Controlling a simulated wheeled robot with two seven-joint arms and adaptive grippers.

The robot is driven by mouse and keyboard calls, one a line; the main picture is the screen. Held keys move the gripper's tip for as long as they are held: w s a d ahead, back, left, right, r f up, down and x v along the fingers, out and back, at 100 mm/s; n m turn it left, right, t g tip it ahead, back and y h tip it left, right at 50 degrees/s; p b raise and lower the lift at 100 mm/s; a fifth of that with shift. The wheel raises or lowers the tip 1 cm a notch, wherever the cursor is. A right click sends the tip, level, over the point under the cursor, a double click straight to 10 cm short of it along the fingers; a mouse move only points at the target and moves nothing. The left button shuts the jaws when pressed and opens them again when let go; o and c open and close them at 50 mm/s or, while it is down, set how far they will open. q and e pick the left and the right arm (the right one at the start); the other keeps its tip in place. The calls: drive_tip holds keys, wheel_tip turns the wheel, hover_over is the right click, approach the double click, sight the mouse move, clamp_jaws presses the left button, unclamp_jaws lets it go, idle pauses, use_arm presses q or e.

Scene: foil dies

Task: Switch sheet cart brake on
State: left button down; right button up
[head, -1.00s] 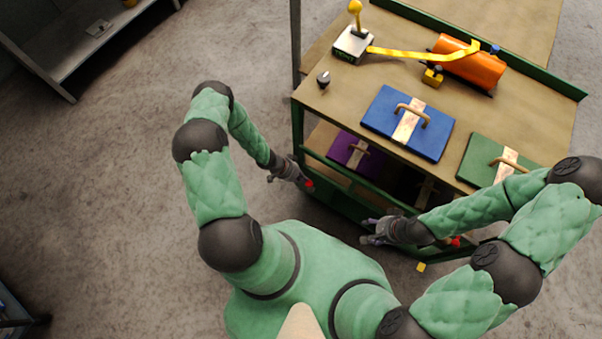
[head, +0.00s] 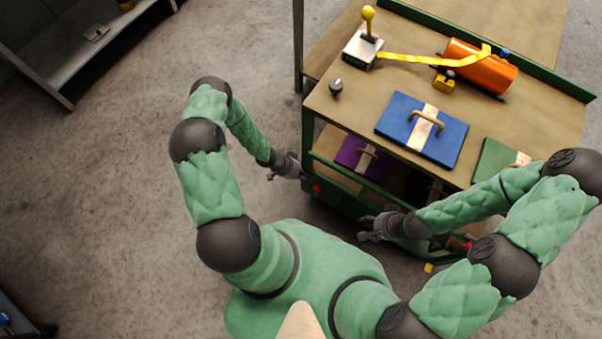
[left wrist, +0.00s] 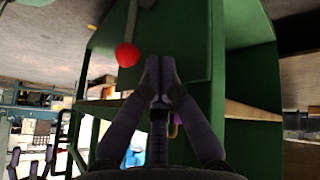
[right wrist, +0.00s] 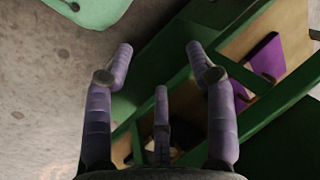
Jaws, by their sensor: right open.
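The green sheet cart (head: 312,140) stands ahead on the right. A red knob (head: 317,188) sits low at its near left corner; in the left wrist view, this red knob (left wrist: 127,55) is on the end of a grey bar. I cannot tell the brake's setting. My left gripper (head: 302,175) is beside this knob; its fingertips (left wrist: 160,78) are together, with nothing seen between them, and the knob is apart from them. Another red knob (head: 469,246) shows behind my right arm. My right gripper (head: 364,228) is open and empty near the cart's front; it also shows in the right wrist view (right wrist: 158,50).
On the cart top are a blue die (head: 395,115), a green die (head: 490,158), an orange roll (head: 485,68) and a yellow-knobbed device (head: 362,50). A purple die (head: 350,150) lies on the shelf below. A grey post (head: 298,45) stands behind.

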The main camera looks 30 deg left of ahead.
use_arm(q)
drive_tip(key=s+a+r+p, duration=0.1)
drive_tip(key=s+r+p, duration=0.2)
drive_tip(key=r, duration=0.6)
use_arm(e)
drive_tip(key=v, duration=0.4)
drive_tip(key=shift+a+r, duration=0.1)
drive_tip(key=shift+a, duration=0.35)
use_arm(q)
drive_tip(key=shift+a, duration=0.1)
